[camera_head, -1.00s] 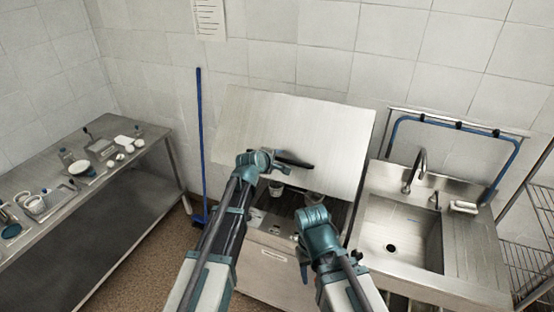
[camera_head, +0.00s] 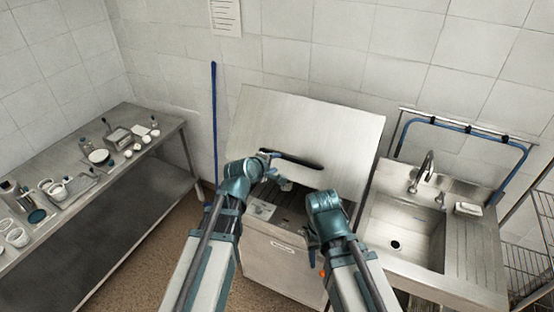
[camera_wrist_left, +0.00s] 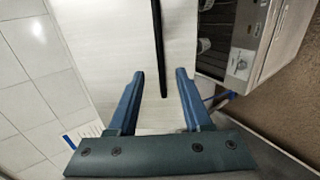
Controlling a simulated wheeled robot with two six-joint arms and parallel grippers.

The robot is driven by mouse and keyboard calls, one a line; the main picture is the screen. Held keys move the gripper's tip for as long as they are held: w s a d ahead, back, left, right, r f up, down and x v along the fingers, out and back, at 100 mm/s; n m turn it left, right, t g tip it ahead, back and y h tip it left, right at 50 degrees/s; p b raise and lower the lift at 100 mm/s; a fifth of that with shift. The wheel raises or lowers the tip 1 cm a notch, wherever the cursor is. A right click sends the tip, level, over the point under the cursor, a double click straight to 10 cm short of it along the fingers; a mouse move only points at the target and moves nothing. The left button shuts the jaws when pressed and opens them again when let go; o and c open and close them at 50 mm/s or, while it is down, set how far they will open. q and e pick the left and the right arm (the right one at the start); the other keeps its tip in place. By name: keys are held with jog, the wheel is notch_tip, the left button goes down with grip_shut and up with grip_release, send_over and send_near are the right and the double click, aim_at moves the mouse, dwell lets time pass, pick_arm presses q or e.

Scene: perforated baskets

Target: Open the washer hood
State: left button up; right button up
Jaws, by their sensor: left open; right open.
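The washer hood (camera_head: 315,125) is a large brushed-steel panel, raised and tilted above the washer body (camera_head: 275,262), with the dark interior showing below it. Its black bar handle (camera_head: 296,160) runs along its lower part. My left gripper (camera_head: 270,166) is at the left end of the handle. In the left wrist view, its two open fingers (camera_wrist_left: 158,98) stand either side of the lower end of the black handle (camera_wrist_left: 160,50), with gaps between. My right gripper (camera_head: 322,205) is in front of the opening at the right, below the hood; its fingers are mostly hidden.
A steel sink (camera_head: 405,235) with a tap and blue hose stands close on the right. A steel table (camera_head: 150,165) with dishes and cups is on the left. A blue broom (camera_head: 214,120) leans on the wall left of the washer. Cups stand inside the washer.

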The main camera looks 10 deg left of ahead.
pick_arm(q)
jog(key=shift+c, duration=0.7)
notch_tip(320, 180, down, 4)
jog(key=n+t+h+b, duration=0.1)
jog(key=n+b, duration=0.1)
jog(key=b, duration=0.3)
jog(key=shift+b, duration=0.3)
grip_shut()
jog(key=a+f+n+t+b, duration=0.7)
jog(key=a+f+n+b, duration=0.3)
jog(key=n+b, duration=0.8)
jog(key=f+b, duration=0.1)
jog(key=b, duration=0.5)
jog(key=shift+n+t+b, duration=0.3)
jog(key=shift+n+b, duration=0.05)
jog(key=shift+n, duration=0.05)
